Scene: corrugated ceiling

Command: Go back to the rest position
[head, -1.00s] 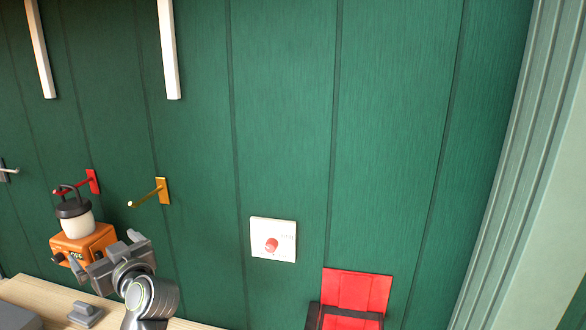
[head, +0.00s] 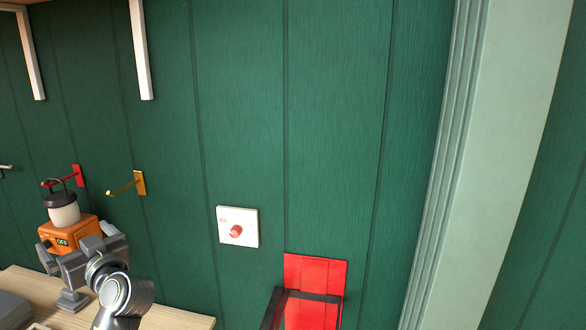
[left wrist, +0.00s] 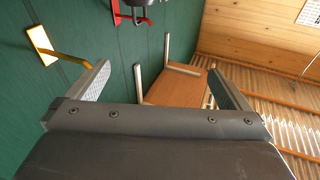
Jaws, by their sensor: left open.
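My left gripper (head: 70,250) is grey and raised above the wooden worktop at the lower left of the head view. Its two fingers stand apart with nothing between them. It is in front of the orange device, hiding part of it; I cannot tell whether they touch. In the left wrist view its open fingers (left wrist: 165,85) point toward the green wall and a wooden shelf (left wrist: 175,86). My right gripper is not in view.
An orange device (head: 62,238) marked OFF has a dark-topped lantern (head: 64,213) above it. Wall hooks, red (head: 77,175) and yellow (head: 139,183), project nearby. A white plate (head: 240,222) with a red knob and a red panel (head: 315,270) are farther right. The worktop (head: 180,318) ends beneath.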

